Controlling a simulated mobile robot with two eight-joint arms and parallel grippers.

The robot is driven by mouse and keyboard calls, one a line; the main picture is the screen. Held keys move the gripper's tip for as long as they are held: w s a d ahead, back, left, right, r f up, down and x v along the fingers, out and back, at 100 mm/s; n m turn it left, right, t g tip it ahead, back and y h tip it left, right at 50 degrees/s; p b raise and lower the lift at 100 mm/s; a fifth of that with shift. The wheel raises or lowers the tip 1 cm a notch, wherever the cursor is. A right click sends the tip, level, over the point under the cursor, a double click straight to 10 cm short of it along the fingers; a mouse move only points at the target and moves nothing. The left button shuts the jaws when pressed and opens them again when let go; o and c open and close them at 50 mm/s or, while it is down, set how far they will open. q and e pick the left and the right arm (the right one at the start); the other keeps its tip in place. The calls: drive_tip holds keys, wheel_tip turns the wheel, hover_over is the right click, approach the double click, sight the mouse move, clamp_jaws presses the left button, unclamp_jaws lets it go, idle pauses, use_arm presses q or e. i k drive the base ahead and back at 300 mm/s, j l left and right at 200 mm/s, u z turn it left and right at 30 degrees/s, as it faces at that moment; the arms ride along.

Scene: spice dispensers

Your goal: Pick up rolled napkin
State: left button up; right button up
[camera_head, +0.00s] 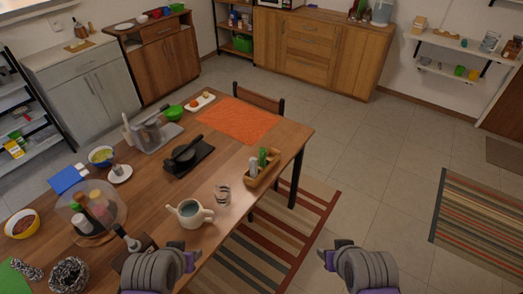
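A small black-and-white patterned bundle (28,270) lies at the lower left of the wooden table, beside a green mat; it may be the rolled napkin, but it is too small to be sure. A blue folded cloth (68,179) lies farther up the table's left side. My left gripper (188,262) is over the table's near edge, right of the bundle and apart from it.
The table (150,205) carries a watering-can-like pot (189,213), a glass (222,196), a wooden caddy with bottles (262,168), a clear dome over spice bottles (92,206), a yellow bowl (21,224) and a dark woven ball (69,274). Open floor lies to the right.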

sight(263, 151)
drive_tip(key=i+l+u, duration=0.25)
drive_tip(key=i+l, duration=0.25)
drive_tip(key=l, duration=0.15)
drive_tip(key=i+l+u, duration=0.3)
drive_tip(key=i+l, duration=0.15)
drive_tip(key=l, duration=0.25)
drive_tip(key=i+l+u, duration=0.15)
drive_tip(key=l, duration=0.25)
